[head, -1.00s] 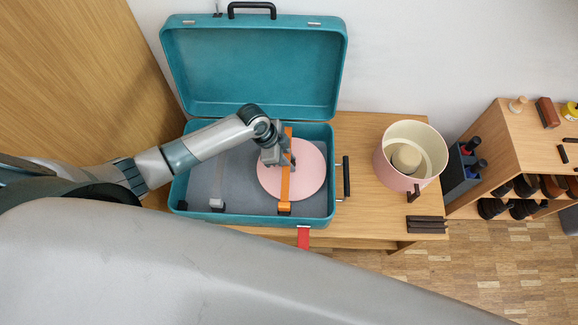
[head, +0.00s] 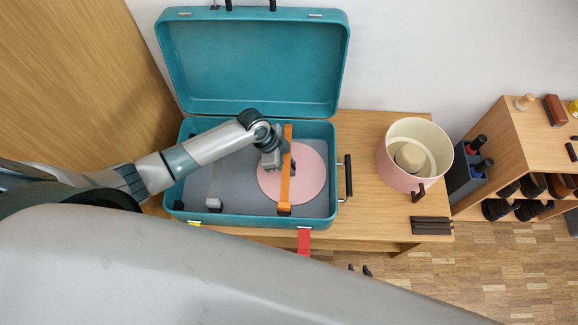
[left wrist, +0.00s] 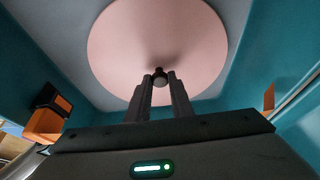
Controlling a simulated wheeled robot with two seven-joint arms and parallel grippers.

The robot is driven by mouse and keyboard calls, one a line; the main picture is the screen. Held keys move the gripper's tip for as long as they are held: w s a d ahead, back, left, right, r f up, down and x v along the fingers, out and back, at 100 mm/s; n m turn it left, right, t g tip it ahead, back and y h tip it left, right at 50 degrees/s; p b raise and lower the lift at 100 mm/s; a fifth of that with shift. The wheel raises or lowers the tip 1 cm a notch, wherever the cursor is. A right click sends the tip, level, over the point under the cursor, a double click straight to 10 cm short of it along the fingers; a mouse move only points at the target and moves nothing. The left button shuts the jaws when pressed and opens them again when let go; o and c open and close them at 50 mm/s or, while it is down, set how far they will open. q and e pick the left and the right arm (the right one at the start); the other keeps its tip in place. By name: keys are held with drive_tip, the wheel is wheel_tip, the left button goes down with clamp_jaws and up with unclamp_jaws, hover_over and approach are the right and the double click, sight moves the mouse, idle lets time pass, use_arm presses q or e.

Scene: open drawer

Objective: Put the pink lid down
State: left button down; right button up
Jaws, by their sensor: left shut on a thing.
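The pink lid (head: 310,178) is a round disc inside the open teal suitcase (head: 235,222), over the right part of its grey floor. My left gripper (head: 291,166) is shut on this knob. I cannot tell whether the lid touches the suitcase floor. An orange strap (head: 286,190) crosses in front of the lid in the head view. Two dark, parted fingertips of my right gripper (head: 360,270) show past my grey body at the bottom; the rest is hidden.
A pink round box (head: 398,180), open at the top, stands on the wooden table (head: 360,130) right of the suitcase. Dark bars (head: 431,226) lie in front of it. A grey strap (head: 214,190) stands left in the suitcase. A shelf (head: 510,150) is further right.

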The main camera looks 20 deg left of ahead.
idle(0.3)
use_arm(q)
drive_tip(key=c, duration=1.6)
unclamp_jaws()
drive_tip(key=shift+o, duration=0.2)
use_arm(e)
drive_tip(key=shift+d, duration=0.1)
